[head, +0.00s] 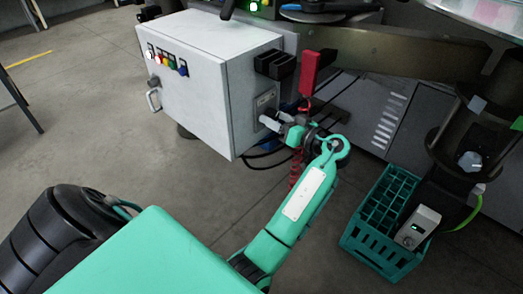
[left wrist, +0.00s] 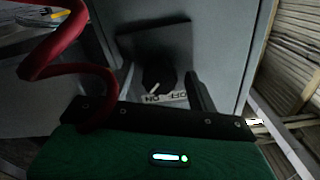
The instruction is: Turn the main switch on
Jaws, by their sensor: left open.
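The main switch is a dark rotary knob (left wrist: 157,76) on a dark plate on the cabinet's side wall. A pale label (left wrist: 164,98) with ON and OFF shows upside down beside it. A small white mark is on the knob; I cannot tell surely which word it points at. In the head view the switch plate (head: 264,103) is partly hidden by my gripper. My left gripper (head: 271,122) is open at the switch. In the left wrist view its fingers (left wrist: 163,88) stand on either side of the knob, with gaps visible. My right gripper is not in view.
The grey cabinet (head: 190,85) has several coloured buttons and a handle on its front. A red hanging box (head: 311,73) with a coiled red cable (left wrist: 75,60) is close to my gripper. A green crate (head: 376,252) stands on the floor at right. Floor left of the cabinet is open.

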